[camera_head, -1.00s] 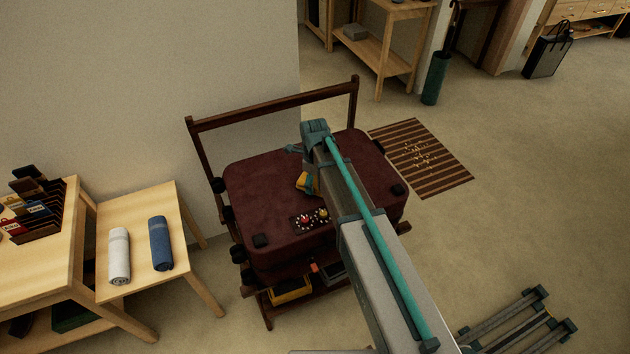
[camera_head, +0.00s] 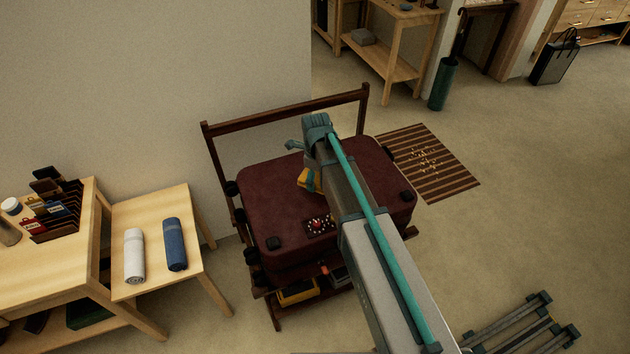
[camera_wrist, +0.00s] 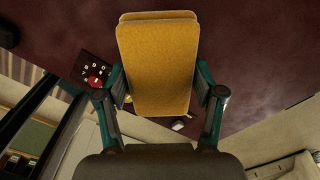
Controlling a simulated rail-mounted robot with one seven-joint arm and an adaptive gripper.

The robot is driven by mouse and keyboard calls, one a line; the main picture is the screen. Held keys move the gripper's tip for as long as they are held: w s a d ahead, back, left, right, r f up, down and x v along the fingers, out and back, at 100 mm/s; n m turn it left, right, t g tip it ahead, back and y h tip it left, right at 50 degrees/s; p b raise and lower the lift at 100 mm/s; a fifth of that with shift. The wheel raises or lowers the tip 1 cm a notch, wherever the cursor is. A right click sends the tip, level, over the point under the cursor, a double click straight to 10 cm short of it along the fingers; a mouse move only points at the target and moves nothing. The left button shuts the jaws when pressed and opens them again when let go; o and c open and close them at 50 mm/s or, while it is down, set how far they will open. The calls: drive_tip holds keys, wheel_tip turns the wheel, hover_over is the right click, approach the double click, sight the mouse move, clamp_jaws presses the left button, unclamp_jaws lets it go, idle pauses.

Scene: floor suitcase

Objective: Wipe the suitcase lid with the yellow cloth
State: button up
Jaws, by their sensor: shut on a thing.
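The maroon suitcase (camera_head: 275,195) lies flat on a dark wooden rack, its lid facing up with black corner pieces. My gripper (camera_wrist: 160,90) is shut on the folded yellow cloth (camera_wrist: 158,55), which sits between its two teal fingers. In the head view the cloth (camera_head: 305,179) shows as a small yellow patch over the middle of the lid, partly hidden by my arm. In the wrist view the maroon lid (camera_wrist: 245,50) lies behind the cloth. I cannot tell whether the cloth touches the lid.
A small dark patterned panel (camera_head: 320,225) with a red piece is near the suitcase's front edge. The rack's rail (camera_head: 290,107) rises behind. A side table (camera_head: 150,213) holds a white roll (camera_head: 134,256) and a blue roll (camera_head: 175,244). A striped mat (camera_head: 455,180) lies on the right.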

drive_tip(key=shift+r+p, duration=0.45)
drive_tip(key=shift+r, duration=0.65)
drive_tip(key=shift+f, duration=0.15)
